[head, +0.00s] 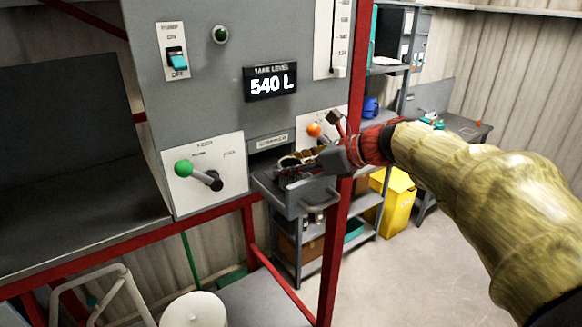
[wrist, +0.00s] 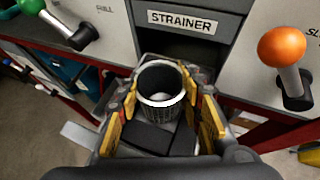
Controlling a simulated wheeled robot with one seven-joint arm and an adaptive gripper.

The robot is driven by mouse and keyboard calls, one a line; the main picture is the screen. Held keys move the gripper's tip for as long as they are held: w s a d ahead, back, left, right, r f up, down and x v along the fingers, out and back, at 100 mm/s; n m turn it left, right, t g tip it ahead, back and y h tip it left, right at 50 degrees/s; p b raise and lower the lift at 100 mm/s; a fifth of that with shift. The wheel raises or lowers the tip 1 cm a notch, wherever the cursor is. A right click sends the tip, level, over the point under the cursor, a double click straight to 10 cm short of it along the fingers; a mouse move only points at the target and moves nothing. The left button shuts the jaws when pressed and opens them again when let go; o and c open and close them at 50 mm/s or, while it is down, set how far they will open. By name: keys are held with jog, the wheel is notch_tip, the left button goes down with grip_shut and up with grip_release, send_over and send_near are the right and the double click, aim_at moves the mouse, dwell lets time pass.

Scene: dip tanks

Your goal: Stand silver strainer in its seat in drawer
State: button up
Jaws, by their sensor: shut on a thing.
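The silver strainer (wrist: 161,86) is a mesh cup with an open top. In the wrist view it stands about upright between the yellow-padded fingers of my gripper (wrist: 163,107), which is shut on it. The pulled-out drawer (head: 296,195) is below the slot labelled STRAINER, and my gripper (head: 300,160) is at the drawer in the head view. The drawer's rim also shows behind the strainer in the wrist view. The seat is hidden, and I cannot tell whether the strainer touches the drawer floor.
A green-knobbed lever (head: 198,173) is left of the drawer and an orange-knobbed lever (wrist: 283,50) is right of it. A red frame post (head: 345,200) stands close to the drawer's right. A shelf (head: 350,235) and a yellow bin (head: 393,205) are behind.

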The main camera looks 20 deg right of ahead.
jog(key=shift+f, duration=0.25)
jog(key=o, duration=1.2)
jog(key=shift+c, duration=0.2)
jog(key=shift+s, duration=0.1)
jog(key=shift+r, duration=0.1)
jog(key=shift+d+r, duration=0.1)
jog(key=shift+r, duration=0.05)
jog(key=b+v, duration=0.1)
jog(key=v, duration=1)
jog(key=shift+s+d+r, duration=0.1)
jog(key=shift+s+d, duration=0.1)
jog(key=shift+s, duration=0.1)
jog(key=shift+d, duration=0.1)
